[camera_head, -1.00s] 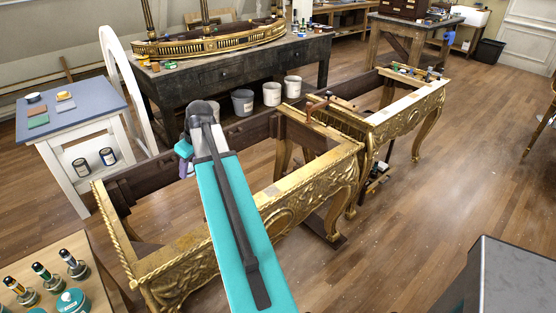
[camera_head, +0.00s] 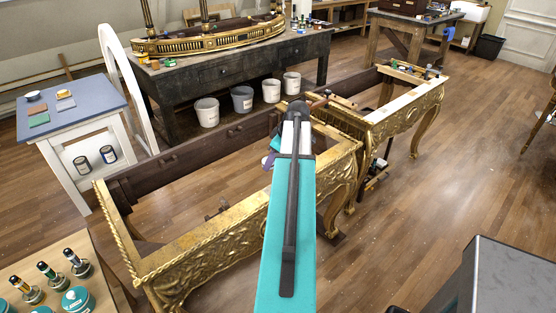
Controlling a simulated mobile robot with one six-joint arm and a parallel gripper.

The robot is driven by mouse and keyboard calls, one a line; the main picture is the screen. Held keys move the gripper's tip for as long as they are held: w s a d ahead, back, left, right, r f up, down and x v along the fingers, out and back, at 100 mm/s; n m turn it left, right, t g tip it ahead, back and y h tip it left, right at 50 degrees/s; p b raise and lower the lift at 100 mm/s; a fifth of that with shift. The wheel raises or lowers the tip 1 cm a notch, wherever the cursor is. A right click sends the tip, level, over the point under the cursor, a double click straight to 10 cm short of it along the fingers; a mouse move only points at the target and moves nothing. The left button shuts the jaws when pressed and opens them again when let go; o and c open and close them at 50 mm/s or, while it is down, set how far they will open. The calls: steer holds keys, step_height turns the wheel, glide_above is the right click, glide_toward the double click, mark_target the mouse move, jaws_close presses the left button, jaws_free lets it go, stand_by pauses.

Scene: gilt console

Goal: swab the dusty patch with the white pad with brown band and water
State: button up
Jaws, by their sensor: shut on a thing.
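My gripper (camera_head: 272,153) is partly hidden behind my teal arm, above the open frame of the near gilt console (camera_head: 218,224). Below its dark end a small purple thing (camera_head: 268,162) shows; it appears held, but its shape is unclear. I cannot make out a white pad with a brown band in the gripper. A duller, brownish area (camera_head: 188,243) on the console's front rail may be the dusty patch; I cannot be sure.
The blue-topped table (camera_head: 90,100) at left also bears several small flat pads. Jars and bottles stand on a wooden top (camera_head: 30,265) at lower left. A second gilt console (camera_head: 405,115) stands at right. Buckets (camera_head: 243,99) stand under the dark bench.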

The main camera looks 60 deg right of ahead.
steer(key=shift+s+d+f, duration=0.15)
steer(key=shift+s+d, duration=0.5)
steer(key=shift+s, duration=0.35)
steer(key=shift+f, duration=0.1)
steer(key=shift+f+b, duration=0.7)
steer(key=shift+f, duration=0.9)
steer(key=shift+w, duration=0.1)
